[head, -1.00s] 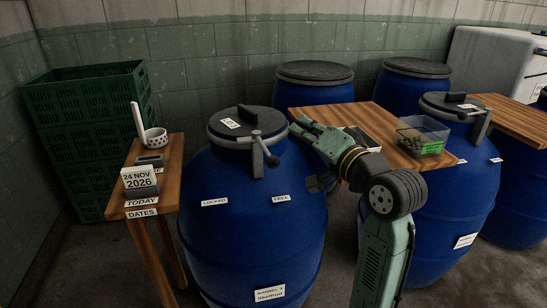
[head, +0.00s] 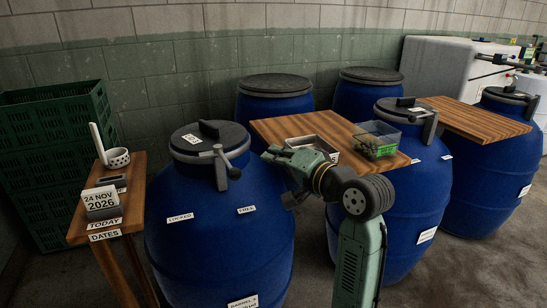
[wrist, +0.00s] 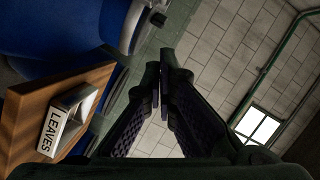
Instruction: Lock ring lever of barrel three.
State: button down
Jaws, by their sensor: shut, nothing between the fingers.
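The front blue barrel (head: 215,250) has a dark lid (head: 205,140). Its lower label reads "BARREL" with a partly blurred number. A grey ring lever (head: 221,168) with a dark knob (head: 234,173) hangs at the lid's front right. Labels "LOCKED" (head: 180,217) and "FREE" (head: 246,210) sit left and right below it; the knob lies toward "FREE". My gripper (head: 268,155) is shut and empty, apart from the lever to its right. Its closed fingers also show in the wrist view (wrist: 163,80), where the lever is not identifiable.
A wooden board (head: 275,127) with a grey tray (head: 325,145) and clear box (head: 375,140) lies right of my gripper. Other blue barrels (head: 400,200) stand behind and right. A small table (head: 140,200) with date cards and green crates (head: 55,150) are at left.

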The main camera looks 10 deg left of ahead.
jog(key=w+a+f+p, duration=0.2)
jog(key=a, duration=0.6)
jog(key=shift+f, duration=0.35)
jog(key=shift+s, duration=0.15)
jog(key=shift+s+a, duration=0.2)
jog(key=shift+s, duration=0.05)
